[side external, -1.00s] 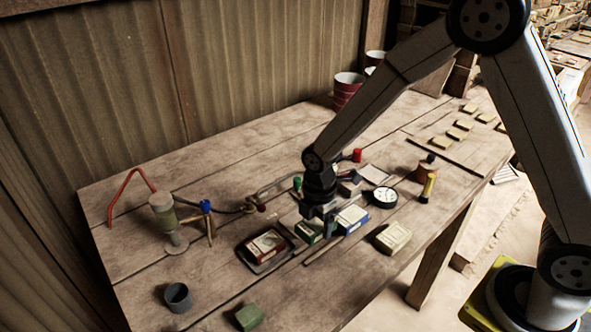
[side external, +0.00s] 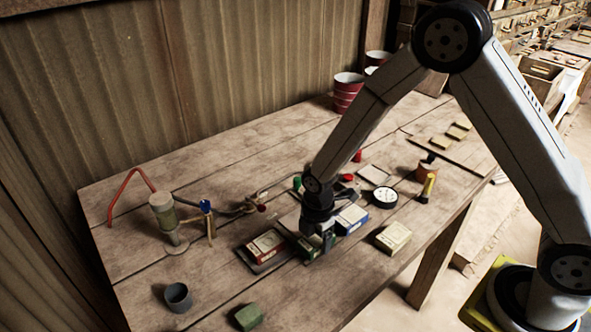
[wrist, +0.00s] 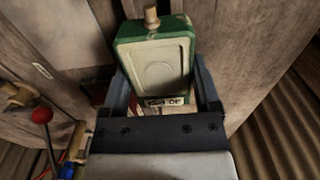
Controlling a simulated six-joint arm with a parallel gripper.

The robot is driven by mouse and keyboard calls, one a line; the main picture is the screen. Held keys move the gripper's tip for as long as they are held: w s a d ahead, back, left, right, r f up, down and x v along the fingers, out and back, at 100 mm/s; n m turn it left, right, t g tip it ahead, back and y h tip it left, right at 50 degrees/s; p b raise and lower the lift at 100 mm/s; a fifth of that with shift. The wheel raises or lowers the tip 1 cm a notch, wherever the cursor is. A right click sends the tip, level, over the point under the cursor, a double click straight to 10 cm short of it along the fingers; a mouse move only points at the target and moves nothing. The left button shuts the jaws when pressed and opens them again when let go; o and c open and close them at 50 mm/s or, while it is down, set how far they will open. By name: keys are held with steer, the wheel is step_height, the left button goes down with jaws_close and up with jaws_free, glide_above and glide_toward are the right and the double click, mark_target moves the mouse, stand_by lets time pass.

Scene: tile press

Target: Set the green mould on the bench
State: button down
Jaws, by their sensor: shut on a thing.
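The green mould (wrist: 123,52) sits between the two fingers of my gripper (wrist: 160,72) in the wrist view. It has a green rim, a pale panel with a faint round mark, a small label and a wooden knob at its far end. In the side view my gripper (side external: 326,242) points down at the bench (side external: 215,262), and it partly hides the green mould (side external: 307,249). I cannot tell whether the mould's underside touches the bench.
A red mould (side external: 265,244) lies to the left and a blue one (side external: 351,219) to the right, both close. A cream block (side external: 393,237), a dial (side external: 385,197), a grey cup (side external: 178,297) and a green block (side external: 249,317) stand around.

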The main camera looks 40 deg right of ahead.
steer(key=shift+f, duration=0.4)
stand_by(0.8)
jaws_free()
steer(key=shift+r, duration=0.1)
steer(key=shift+r, duration=3.85)
steer(key=shift+s+d+r+m, duration=0.2)
steer(key=shift+d+r+m, duration=0.1)
steer(key=shift+m, duration=0.2)
steer(key=s+d+r+m+t, duration=0.1)
steer(key=s+d+r+m, duration=0.1)
steer(key=s+m, duration=0.3)
steer(key=s+d+r+m+t, duration=0.1)
steer(key=s+d+r+m, duration=0.2)
steer(key=m, duration=0.9)
steer(key=shift+s+d+t, duration=0.3)
steer(key=shift+s+d, duration=0.9)
steer(key=shift+s, duration=0.4)
